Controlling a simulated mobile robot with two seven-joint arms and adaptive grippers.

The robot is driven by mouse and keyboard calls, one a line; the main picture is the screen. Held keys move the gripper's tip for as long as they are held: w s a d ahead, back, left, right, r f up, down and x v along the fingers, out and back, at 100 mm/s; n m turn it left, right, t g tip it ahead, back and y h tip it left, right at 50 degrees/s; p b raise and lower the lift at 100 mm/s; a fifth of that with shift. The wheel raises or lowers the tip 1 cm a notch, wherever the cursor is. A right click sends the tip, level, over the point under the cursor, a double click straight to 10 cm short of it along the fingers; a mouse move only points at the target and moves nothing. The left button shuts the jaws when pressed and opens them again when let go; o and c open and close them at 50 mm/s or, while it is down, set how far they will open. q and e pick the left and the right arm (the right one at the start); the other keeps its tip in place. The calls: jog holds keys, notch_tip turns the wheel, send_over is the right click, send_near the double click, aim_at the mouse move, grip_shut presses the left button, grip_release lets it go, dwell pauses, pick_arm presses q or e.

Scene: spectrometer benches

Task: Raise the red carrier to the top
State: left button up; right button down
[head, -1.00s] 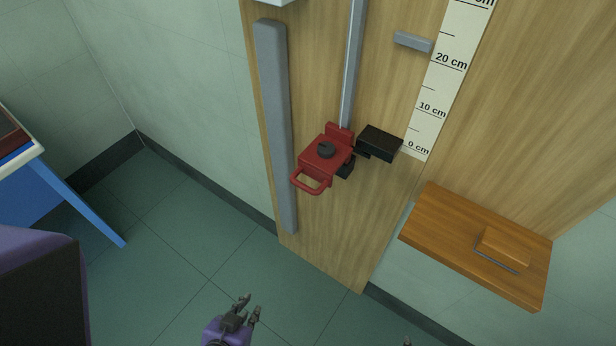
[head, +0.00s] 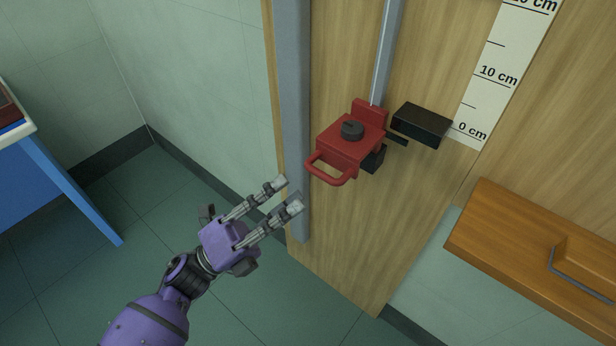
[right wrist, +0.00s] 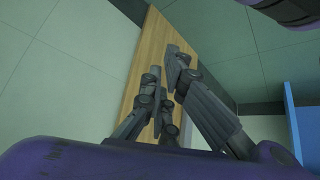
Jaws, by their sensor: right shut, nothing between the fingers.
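The red carrier (head: 346,150) sits low on a vertical metal rail (head: 385,55) on the wooden board, close to the 0 cm mark. It has a dark knob (head: 352,130) on top and a red loop handle (head: 328,172) pointing front left. My left gripper (head: 287,194) is open and empty, its fingertips a little left of and below the handle, apart from it. My right gripper (right wrist: 168,67) shows only in the right wrist view, shut and empty, with the wooden board behind it. The carrier does not show there.
A black block (head: 422,124) is right of the carrier. A scale (head: 498,72) runs up the board. A grey vertical bar (head: 293,100) stands left of the carrier. A wooden shelf (head: 505,245) juts out at lower right. A blue-legged table (head: 65,190) is at left.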

aim_at(320, 172)
pick_arm(q)
jog(key=p+x, duration=0.2)
jog(key=x, duration=0.6)
jog(key=shift+a+f, duration=0.1)
grip_shut()
